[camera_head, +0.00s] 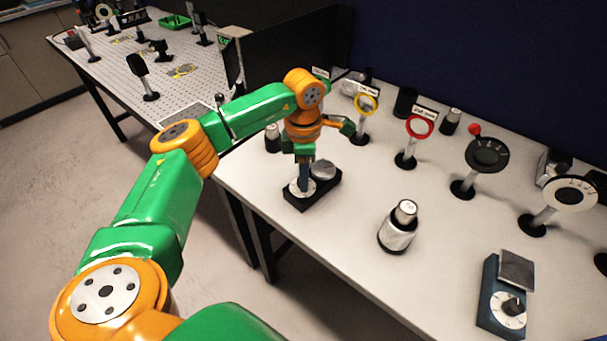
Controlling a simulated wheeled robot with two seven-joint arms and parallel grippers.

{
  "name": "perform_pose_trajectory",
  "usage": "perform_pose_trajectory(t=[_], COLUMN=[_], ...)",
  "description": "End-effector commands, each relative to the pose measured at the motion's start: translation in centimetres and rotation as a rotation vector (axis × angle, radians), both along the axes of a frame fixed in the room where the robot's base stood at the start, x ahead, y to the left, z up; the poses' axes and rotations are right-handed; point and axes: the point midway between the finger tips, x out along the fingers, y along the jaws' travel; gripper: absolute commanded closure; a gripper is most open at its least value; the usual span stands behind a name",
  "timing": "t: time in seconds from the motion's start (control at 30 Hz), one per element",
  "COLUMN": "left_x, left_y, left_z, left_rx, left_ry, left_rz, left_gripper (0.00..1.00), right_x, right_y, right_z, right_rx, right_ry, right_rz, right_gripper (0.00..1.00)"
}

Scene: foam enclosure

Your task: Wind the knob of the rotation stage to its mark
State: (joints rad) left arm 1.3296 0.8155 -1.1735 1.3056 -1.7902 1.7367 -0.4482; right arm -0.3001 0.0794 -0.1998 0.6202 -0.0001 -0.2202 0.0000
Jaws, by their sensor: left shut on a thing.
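The rotation stage has a black base (328,192) and lies near the left front edge of the white table. A round silver plate (323,170) sits at its back right, and a white dial (295,190) surrounds the knob at its front left. My left gripper (303,186) points straight down over the dial and is shut on the knob. The fingers hide the knob and most dial markings, so I cannot read its position against the mark. My right gripper is not in view.
A silver cylinder (398,232) stands right of the stage. A blue-based stage with a square plate (517,269) lies at the front right. Several post-mounted optics, including a red ring (419,126) and yellow ring (366,104), stand behind. A dark wall backs the table.

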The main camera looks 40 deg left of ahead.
Motion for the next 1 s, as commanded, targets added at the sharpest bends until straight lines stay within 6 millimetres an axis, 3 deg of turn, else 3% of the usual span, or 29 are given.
perform_pose_trajectory(t=[0.4,0.43,0.53,0.83,1.0], left_x=[0.0,0.0,0.0,0.0,0.1], left_y=[0.0,0.0,0.0,0.0,-0.1], left_z=[0.0,0.0,0.0,0.1,3.1], left_rx=[-0.001,-0.001,-0.001,0.000,-0.001], left_ry=[-0.001,-0.001,-0.001,-0.001,-0.006], left_rz=[-0.006,-0.006,-0.005,-0.005,-0.005], left_gripper=[1.00,0.64,0.37,0.37,0.37], right_x=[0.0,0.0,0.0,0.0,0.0], right_y=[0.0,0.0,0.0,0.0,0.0], right_z=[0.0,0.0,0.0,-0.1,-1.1], right_rx=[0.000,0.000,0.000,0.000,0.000], right_ry=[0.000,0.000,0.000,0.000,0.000], right_rz=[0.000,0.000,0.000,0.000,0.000], right_gripper=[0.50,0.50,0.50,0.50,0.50])
